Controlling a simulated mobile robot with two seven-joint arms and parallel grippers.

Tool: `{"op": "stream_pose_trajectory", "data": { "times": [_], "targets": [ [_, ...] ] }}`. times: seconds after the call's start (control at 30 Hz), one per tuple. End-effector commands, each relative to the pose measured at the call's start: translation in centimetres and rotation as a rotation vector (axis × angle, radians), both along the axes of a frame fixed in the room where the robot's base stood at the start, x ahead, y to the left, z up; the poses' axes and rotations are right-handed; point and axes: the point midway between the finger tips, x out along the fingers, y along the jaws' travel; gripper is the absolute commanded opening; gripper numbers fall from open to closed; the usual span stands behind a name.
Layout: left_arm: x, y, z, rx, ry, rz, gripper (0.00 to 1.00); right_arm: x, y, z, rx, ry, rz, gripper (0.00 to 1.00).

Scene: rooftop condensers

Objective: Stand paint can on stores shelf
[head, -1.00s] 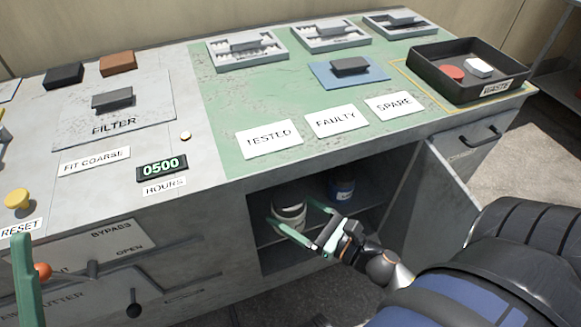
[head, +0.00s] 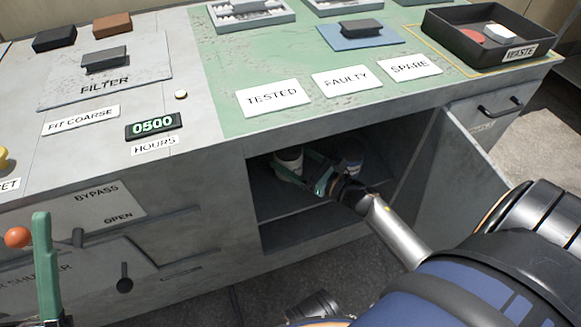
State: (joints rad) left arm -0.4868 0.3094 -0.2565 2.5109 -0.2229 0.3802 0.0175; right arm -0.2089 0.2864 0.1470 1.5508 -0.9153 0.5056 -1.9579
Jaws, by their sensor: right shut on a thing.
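My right gripper (head: 301,175) reaches into the open cupboard and is shut on a pale can with a dark band (head: 289,157), which I take as the paint can. The can looks upright over the shelf (head: 282,196). The counter edge hides its top, and the green fingers cover its lower part, so I cannot tell whether its base touches the shelf. A blue can (head: 352,167) stands to its right, partly hidden by my gripper. My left gripper (head: 43,262) is at the lower left; only one green finger shows clearly.
The counter front edge (head: 330,131) overhangs the opening closely. The cupboard door (head: 455,182) stands open at the right, near my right arm. An orange knob (head: 17,237) is beside my left finger. The shelf's front and left part looks clear.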

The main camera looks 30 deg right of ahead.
Motion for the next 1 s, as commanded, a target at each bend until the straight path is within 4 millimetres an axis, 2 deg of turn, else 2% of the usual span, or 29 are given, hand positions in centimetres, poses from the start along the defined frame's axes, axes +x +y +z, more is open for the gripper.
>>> {"op": "stream_pose_trajectory", "data": {
  "times": [0.03, 0.13, 0.57, 0.6, 0.7, 1.0],
  "targets": [
    [0.0, 0.0, -1.0, 0.003, 0.002, 0.002, 0.50, 0.0, 0.0, -1.2, 0.003, -0.001, 0.000, 0.04],
    [0.1, -0.2, -1.9, 0.012, 0.006, 0.005, 0.50, 0.0, 0.0, -2.7, 0.003, -0.001, -0.001, 0.04],
    [0.1, -0.3, -2.1, 0.008, 0.010, 0.005, 0.50, 0.0, 0.0, -3.3, 0.001, -0.003, 0.000, 0.04],
    [0.1, -0.3, -2.0, 0.008, 0.010, 0.005, 0.50, 0.0, 0.0, -3.3, 0.000, 0.000, 0.000, 0.92],
    [0.1, -0.3, -2.0, 0.008, 0.010, 0.005, 0.50, -0.1, 0.0, -3.3, 0.000, 0.000, 0.000, 1.00],
    [0.1, -0.2, -1.7, 0.008, 0.010, 0.006, 0.50, -0.2, 0.0, -2.9, 0.001, 0.001, 0.000, 1.00]
  ]
}}
